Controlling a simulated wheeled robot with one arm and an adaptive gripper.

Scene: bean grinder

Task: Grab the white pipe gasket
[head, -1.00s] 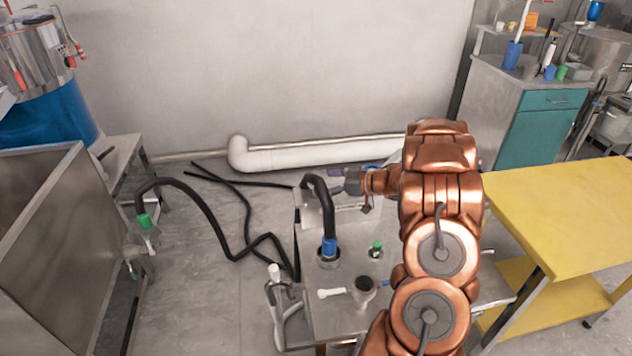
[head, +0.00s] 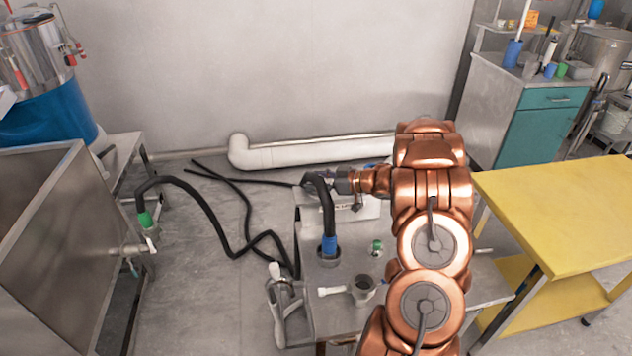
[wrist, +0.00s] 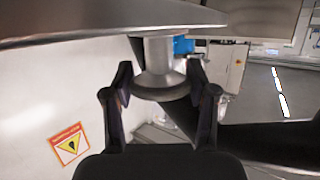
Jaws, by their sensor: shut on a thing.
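My gripper (head: 322,182) is at the back of the metal table, beside the black hose, which partly covers it in the head view. In the wrist view, the dark fingers (wrist: 160,80) are closed on both sides of a grey, flared round piece (wrist: 160,86) at the end of a short pipe (wrist: 160,52). The round piece looks grey in shadow, and I cannot tell whether it is the white pipe gasket. No separate white ring shows clearly in either view.
A black hose (head: 327,205) with a blue collar (head: 329,246) rises from the metal table (head: 330,322). A white box (head: 358,209) stands behind. A green-topped fitting (head: 376,247) and a grey clamp (head: 362,288) are nearby. The yellow table (head: 560,215) is at right.

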